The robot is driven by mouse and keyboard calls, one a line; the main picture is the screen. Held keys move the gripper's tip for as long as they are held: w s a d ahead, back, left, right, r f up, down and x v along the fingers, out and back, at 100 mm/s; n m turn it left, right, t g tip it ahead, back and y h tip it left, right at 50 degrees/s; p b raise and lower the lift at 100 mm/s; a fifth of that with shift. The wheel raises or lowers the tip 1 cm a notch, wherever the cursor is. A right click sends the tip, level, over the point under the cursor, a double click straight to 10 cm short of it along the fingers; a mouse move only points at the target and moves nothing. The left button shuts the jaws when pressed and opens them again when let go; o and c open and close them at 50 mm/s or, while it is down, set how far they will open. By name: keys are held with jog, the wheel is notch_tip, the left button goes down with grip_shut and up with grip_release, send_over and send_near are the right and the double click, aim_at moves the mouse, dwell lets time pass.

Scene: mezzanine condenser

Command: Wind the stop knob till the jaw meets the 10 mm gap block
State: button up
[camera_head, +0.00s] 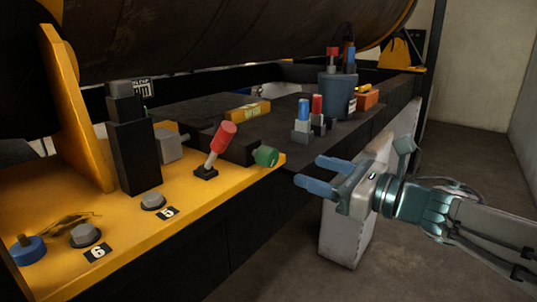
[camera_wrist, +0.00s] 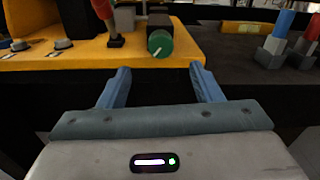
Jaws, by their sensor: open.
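A green round knob (camera_head: 265,156), likely the stop knob, sticks out from the end of a dark block (camera_head: 229,148) at the yellow plate's edge. In the wrist view the green knob (camera_wrist: 159,43) carries a pale line on its face. My gripper (camera_head: 310,171) is open and empty, to the right of the knob and apart from it. In the wrist view its two blue fingers (camera_wrist: 160,70) point toward the knob, which lies beyond and between them. A grey block (camera_head: 170,144) with a short stub sits behind the dark block. I cannot tell which parts are the jaw and gap block.
A red-capped lever (camera_head: 221,137) stands close left of the knob. A tall dark post (camera_head: 134,150) and numbered bolts are on the yellow plate (camera_head: 120,235). Red and blue capped pieces (camera_head: 304,115) and a dark cup (camera_head: 337,94) stand on the dark bench behind.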

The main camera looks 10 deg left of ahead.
aim_at(274, 158)
jog(key=p+x, duration=0.2)
jog(key=x, duration=1)
jog(key=c, duration=1)
